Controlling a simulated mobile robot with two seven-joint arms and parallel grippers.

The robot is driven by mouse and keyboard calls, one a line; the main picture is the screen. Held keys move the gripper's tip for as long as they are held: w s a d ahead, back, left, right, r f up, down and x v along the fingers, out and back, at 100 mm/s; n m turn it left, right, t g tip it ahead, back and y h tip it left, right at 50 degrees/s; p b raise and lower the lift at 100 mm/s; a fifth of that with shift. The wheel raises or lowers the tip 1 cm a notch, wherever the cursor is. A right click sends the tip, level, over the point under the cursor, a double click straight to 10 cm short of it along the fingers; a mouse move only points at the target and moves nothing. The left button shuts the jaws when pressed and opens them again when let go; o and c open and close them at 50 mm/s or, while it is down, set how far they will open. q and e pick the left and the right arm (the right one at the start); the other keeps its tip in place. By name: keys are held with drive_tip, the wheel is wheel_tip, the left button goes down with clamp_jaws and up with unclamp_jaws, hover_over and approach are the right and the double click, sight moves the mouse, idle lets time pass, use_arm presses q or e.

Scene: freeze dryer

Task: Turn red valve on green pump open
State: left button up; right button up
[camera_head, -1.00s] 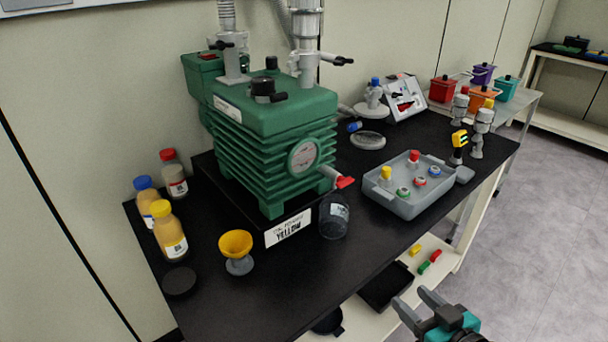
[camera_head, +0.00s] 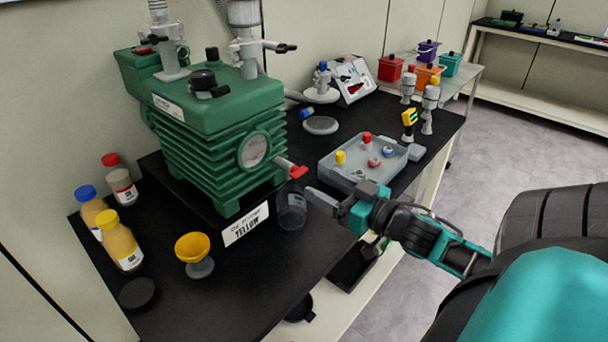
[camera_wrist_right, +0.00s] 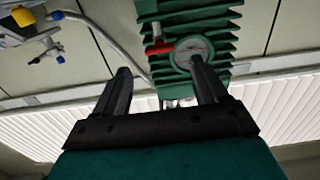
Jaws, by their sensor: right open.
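The green pump (camera_head: 200,130) stands on a black base on the dark bench in the head view, with a round gauge (camera_head: 254,149) on its front. The red valve (camera_head: 298,172) sticks out at the pump's lower front right, on a grey spout. My right gripper (camera_head: 320,200) is near the valve, a little below and right of it, not touching it. In the right wrist view, my right gripper (camera_wrist_right: 162,82) is open and empty. The red valve (camera_wrist_right: 159,48) shows beyond its fingers, beside the gauge. My left gripper is not in view.
A clear beaker (camera_head: 291,212) stands under the valve, close to my right gripper. A grey tray (camera_head: 333,174) with small coloured items lies behind the gripper. A yellow funnel (camera_head: 193,246) and several bottles stand left. The bench's front edge runs below my arm.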

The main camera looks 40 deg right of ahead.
sight(302, 173)
drive_tip(key=w, duration=0.5)
drive_tip(key=shift+a, duration=0.25)
drive_tip(key=shift+w, duration=0.75)
drive_tip(key=c, duration=1.1)
drive_tip(key=shift+o, duration=0.2)
